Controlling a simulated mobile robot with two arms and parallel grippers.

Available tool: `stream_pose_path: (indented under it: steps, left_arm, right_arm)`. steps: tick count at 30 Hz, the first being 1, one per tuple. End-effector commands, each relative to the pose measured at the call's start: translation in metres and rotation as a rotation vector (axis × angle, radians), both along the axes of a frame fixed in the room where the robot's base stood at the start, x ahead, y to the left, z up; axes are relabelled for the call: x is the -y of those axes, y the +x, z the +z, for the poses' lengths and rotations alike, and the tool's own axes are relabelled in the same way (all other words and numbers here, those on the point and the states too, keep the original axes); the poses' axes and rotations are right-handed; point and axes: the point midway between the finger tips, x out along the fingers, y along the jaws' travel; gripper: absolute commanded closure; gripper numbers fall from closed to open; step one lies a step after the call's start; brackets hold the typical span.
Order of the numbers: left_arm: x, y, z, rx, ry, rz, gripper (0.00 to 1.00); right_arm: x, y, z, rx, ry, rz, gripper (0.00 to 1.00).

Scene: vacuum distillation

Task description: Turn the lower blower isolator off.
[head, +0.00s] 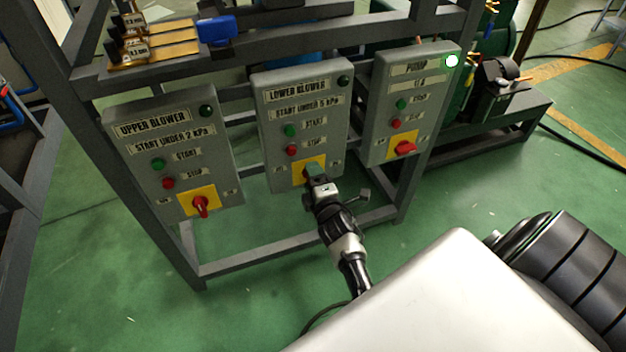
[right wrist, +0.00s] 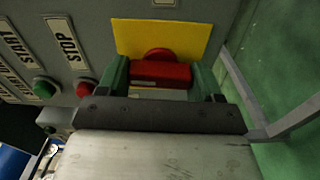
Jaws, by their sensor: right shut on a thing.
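The lower blower box (head: 302,110) is a grey panel, the middle one of three, with green and red buttons and a yellow plate (head: 298,176) at its bottom. My right gripper (head: 314,172) is at this plate and covers the isolator knob in the head view. In the right wrist view, the red isolator knob (right wrist: 161,73) sits on the yellow plate (right wrist: 130,35) between the green fingertips of my right gripper (right wrist: 161,78). The fingers are shut on the knob, whose handle lies across the picture. My left gripper is not in view.
The upper blower box (head: 172,150) with its red knob (head: 200,206) is on the left. A grey frame (head: 290,243) carries the boxes.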

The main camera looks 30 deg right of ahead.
Motion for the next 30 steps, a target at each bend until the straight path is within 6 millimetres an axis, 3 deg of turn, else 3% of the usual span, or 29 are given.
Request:
stream_pose_path:
  steps: [20,21,24,26,30]
  left_arm:
    - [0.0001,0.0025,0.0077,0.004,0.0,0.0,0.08]
    - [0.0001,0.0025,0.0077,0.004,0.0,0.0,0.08]
    - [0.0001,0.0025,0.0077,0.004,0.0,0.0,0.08]
    - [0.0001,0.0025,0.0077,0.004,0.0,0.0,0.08]
    - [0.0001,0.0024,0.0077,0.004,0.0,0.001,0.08]
  right_arm:
    - [-0.0006,-0.0006,-0.0014,-0.018,-0.062,0.001,0.58]
    - [-0.0006,-0.0006,-0.0015,-0.018,-0.062,0.001,0.29]
    - [-0.0005,-0.0005,-0.0013,-0.017,-0.06,0.001,0.14]
    - [-0.0005,-0.0004,-0.0011,-0.017,-0.06,0.001,0.08]
    - [-0.0003,-0.0002,-0.0007,-0.016,-0.058,0.001,0.08]
